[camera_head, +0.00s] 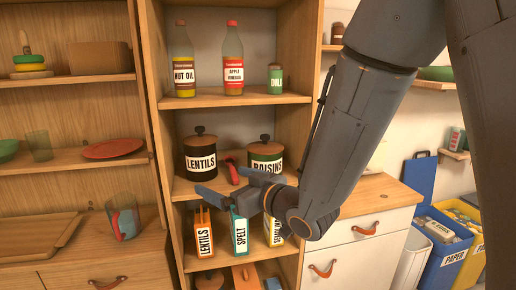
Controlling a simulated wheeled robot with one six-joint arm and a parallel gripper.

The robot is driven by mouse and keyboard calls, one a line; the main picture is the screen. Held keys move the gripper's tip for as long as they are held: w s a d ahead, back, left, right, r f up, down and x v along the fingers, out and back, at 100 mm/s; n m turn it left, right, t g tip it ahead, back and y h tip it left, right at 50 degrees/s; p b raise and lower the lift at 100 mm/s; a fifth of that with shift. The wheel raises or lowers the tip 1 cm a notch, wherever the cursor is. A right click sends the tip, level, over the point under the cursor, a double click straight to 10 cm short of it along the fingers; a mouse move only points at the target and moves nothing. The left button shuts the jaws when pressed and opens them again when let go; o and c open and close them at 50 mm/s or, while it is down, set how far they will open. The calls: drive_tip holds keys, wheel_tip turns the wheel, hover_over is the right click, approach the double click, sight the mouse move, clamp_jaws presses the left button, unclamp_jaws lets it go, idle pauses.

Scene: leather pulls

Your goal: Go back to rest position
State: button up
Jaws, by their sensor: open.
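My gripper (226,184) is in front of the open pantry shelves, at the height of the canister shelf. Its jaws are apart and point left, and I see nothing held between them. My arm comes down from the upper right and hides part of the shelves' right side. Behind the gripper stand a dark LENTILS canister (199,163) and a dark RAISINS canister (265,159). A red object (233,172) shows between them, partly hidden.
A NUT OIL bottle (184,66), a vinegar bottle (233,62) and a DILL jar (275,79) stand on the upper shelf. A white drawer cabinet (349,258) with leather pulls stands right. Blue PAPER (443,246) and yellow bins are at far right. A red plate (112,148) is at left.

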drive_tip(key=d+f+m+g+h, duration=0.25)
drive_tip(key=d+f+h, duration=0.25)
drive_tip(key=d, duration=0.4)
drive_tip(key=d+f+m+g+h, duration=0.1)
drive_tip(key=d+f+m+h, duration=0.25)
drive_tip(key=d+f, duration=0.4)
drive_tip(key=s+d+f+m+g+h, duration=0.1)
drive_tip(key=s+d+g, duration=0.2)
drive_tip(key=s+d, duration=0.2)
drive_tip(key=s+d+f+m+g+h, duration=0.1)
drive_tip(key=s+d+g, duration=0.3)
drive_tip(key=s, duration=0.8)
drive_tip(key=shift+s+d+f+m+h, duration=0.2)
drive_tip(key=shift+d+f+m+h, duration=0.15)
drive_tip(key=shift+d+m+h, duration=0.4)
